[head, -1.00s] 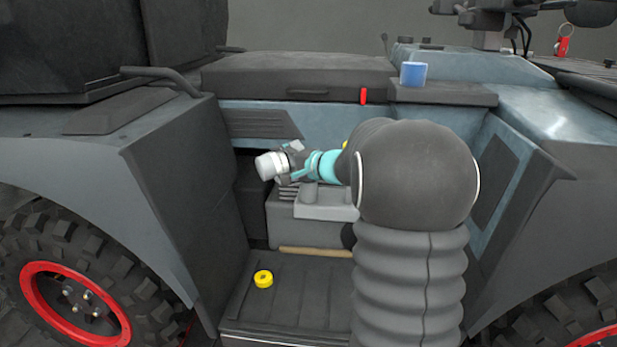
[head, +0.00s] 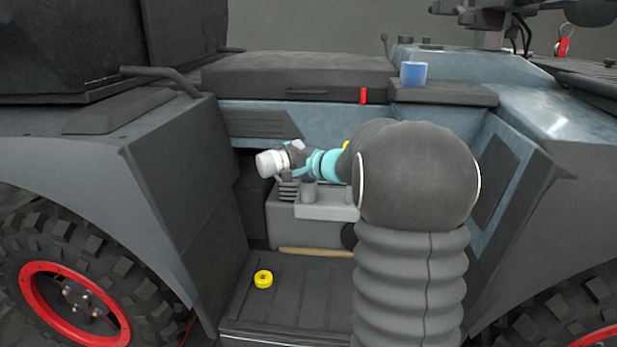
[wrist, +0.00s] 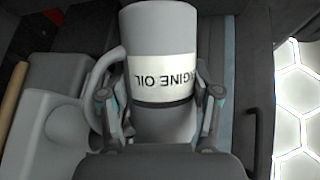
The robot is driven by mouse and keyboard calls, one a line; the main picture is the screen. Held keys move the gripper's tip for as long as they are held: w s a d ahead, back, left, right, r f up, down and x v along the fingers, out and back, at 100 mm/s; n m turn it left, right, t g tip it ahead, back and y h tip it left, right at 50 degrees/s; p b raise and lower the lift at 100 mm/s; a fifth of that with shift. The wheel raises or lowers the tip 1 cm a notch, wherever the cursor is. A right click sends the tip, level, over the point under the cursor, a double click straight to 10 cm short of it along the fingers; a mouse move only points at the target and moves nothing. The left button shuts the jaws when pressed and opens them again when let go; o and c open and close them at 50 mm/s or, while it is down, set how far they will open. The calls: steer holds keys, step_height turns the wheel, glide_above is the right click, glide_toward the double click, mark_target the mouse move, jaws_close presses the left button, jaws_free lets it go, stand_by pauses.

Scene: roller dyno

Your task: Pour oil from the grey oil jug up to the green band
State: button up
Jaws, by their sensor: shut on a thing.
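The grey oil jug (wrist: 160,30) fills the middle of the wrist view, with a white label reading "ENGINE OIL" upside down, partly cut off, and a curved handle on its left. My gripper (wrist: 156,98) is shut around the jug, one finger on each side. In the head view, my gripper (head: 298,158) holds the jug's pale end (head: 270,163) out to the left, above the footwell, and the jug looks tipped on its side. The jug's spout and any oil flow cannot be made out. No green band shows in either view.
A light grey console (head: 325,207) with a short post stands below my gripper. A yellow ring-shaped cap (head: 263,279) lies on the dark footwell floor (head: 300,300). The dark fender (head: 180,180) walls the left; my arm hides the right.

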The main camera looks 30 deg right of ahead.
steer(key=shift+r, duration=0.1)
steer(key=shift+a, duration=0.1)
steer(key=shift+a+f+n+g+h+p, duration=0.15)
steer(key=shift+f+n+h+p, duration=0.1)
steer(key=shift+f+n+p, duration=0.2)
steer(key=shift+a+f+n+g+h+p, duration=0.15)
steer(key=shift+f+n+h+p, duration=0.15)
steer(key=shift+n, duration=0.25)
steer(key=shift+d+f+n+h+b, duration=0.1)
steer(key=shift+f+n+h+b, duration=0.2)
steer(key=shift+b, duration=0.65)
steer(key=shift+r, duration=0.35)
